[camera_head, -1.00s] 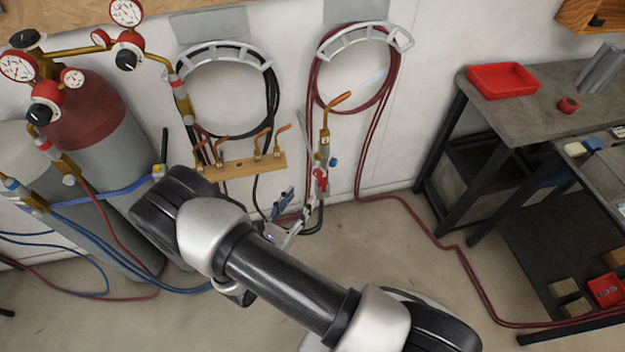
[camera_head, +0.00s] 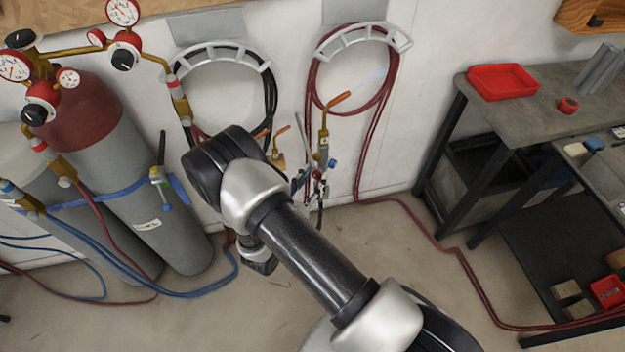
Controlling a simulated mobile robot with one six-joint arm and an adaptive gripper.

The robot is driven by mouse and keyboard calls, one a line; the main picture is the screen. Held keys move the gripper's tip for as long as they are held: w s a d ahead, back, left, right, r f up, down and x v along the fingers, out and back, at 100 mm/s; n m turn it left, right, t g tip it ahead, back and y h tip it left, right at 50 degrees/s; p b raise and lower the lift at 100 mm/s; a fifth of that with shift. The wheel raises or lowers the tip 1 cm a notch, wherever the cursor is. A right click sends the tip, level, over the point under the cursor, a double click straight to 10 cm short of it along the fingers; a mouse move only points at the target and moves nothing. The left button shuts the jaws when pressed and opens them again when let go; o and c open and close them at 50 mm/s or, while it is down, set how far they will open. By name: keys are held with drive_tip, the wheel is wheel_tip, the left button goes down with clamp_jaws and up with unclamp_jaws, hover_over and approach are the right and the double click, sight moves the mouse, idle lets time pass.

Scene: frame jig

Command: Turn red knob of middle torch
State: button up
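A brass torch (camera_head: 323,142) with an orange-copper tip stands upright against the wall near the picture's centre, below the right hose hanger. It has a blue knob (camera_head: 332,163) on its right side. Its red knob (camera_head: 317,174) is small and partly hidden lower down. My gripper (camera_head: 303,182) is at the torch's lower left, close beside the red knob. It is small and partly behind my arm. I cannot tell whether it touches the knob or how far its fingers are apart.
Gas cylinders (camera_head: 150,205) with gauges stand at the left, with another torch (camera_head: 160,178) in front. Red hose (camera_head: 440,238) runs across the floor to the right. A grey workbench (camera_head: 535,105) with a red tray (camera_head: 503,80) stands at the right.

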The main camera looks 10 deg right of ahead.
clamp_jaws()
drive_tip(key=shift+n, duration=0.3)
drive_tip(key=shift+n+p, duration=0.4)
drive_tip(key=shift+n, duration=2.1)
drive_tip(key=shift+o, duration=1.2)
unclamp_jaws()
